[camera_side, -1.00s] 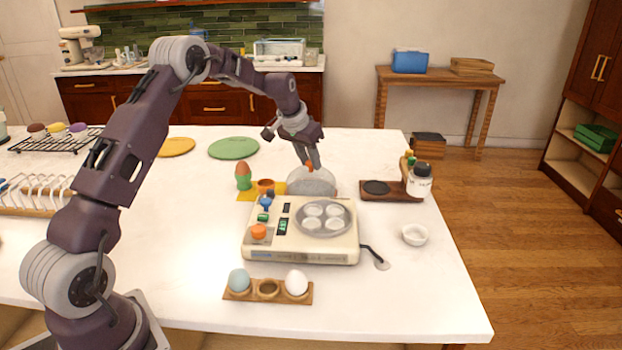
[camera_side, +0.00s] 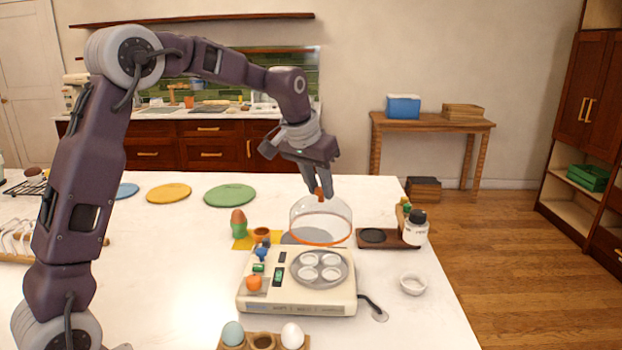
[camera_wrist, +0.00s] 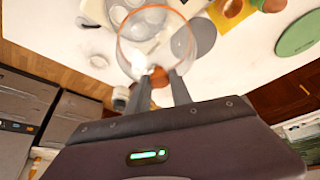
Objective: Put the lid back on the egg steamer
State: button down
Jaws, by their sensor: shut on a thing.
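The egg steamer (camera_side: 297,301) is a cream box on the white counter, with a round grey tray (camera_side: 320,268) of several white cups on its top. My gripper (camera_side: 319,190) is shut on the orange knob of the clear dome lid (camera_side: 321,216), which has an orange rim. The lid hangs upright in the air, behind and above the steamer's tray in the side view. In the wrist view the lid (camera_wrist: 157,42) hangs beyond my fingertips (camera_wrist: 160,80), and the tray's cups show partly through it.
A grey round mat (camera_side: 302,236) lies behind the steamer. An egg in a green cup (camera_side: 238,224) stands left of it. A dark wooden tray (camera_side: 388,238) with a white jar (camera_side: 415,230) is at the right. An egg holder (camera_side: 263,341) is in front.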

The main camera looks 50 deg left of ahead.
aim_at(317, 219)
jog(key=s+d, duration=0.3)
jog(key=shift+r, duration=0.15)
jog(key=shift+s+d+f, duration=0.2)
jog(key=shift+f, duration=3.05)
jog(key=shift+f, duration=0.15)
jog(key=c, duration=0.6)
grip_release()
